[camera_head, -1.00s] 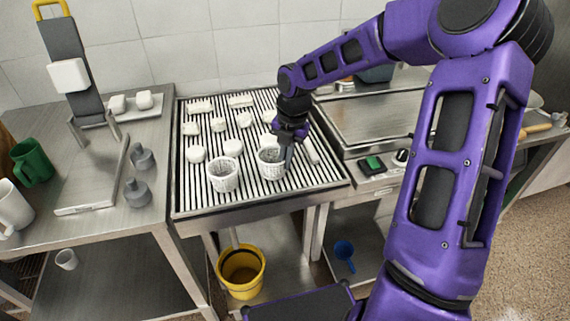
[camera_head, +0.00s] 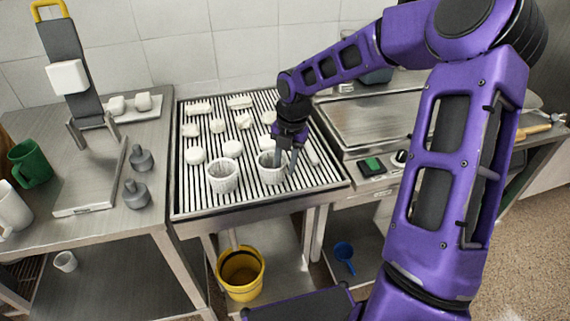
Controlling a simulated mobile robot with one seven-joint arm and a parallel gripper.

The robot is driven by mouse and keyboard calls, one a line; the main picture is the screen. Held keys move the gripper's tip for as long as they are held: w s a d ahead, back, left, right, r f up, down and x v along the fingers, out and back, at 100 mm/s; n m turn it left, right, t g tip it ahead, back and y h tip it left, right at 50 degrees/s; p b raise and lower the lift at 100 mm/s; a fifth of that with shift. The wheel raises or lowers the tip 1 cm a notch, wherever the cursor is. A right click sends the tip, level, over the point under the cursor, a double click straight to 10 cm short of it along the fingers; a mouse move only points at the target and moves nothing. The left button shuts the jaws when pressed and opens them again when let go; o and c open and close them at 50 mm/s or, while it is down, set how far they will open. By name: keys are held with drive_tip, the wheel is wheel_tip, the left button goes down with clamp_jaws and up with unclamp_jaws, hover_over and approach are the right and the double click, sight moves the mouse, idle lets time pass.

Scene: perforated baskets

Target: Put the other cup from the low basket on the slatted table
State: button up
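Two small white perforated basket-like cups stand upright near the front of the slatted table (camera_head: 205,203): the left one (camera_head: 223,179) and the right one (camera_head: 270,174). My gripper (camera_head: 286,162) points down at the right one. Its two dark fingers show apart, at the right part of that cup's rim. Whether they touch the wall is too small to tell. My gripper covers part of the rim. A small white cup (camera_head: 66,261) is on the lower shelf at the left. I cannot tell which container is the low basket.
Several white pieces, one of them a round piece (camera_head: 232,148), lie on the slats behind the cups. A yellow bucket (camera_head: 241,272) stands below.

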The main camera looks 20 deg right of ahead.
wheel_tip(320, 180, up, 12)
drive_tip(key=d+p, duration=0.1)
drive_tip(key=p, duration=0.1)
drive_tip(key=shift+s, duration=0.4)
drive_tip(key=shift+f, duration=0.1)
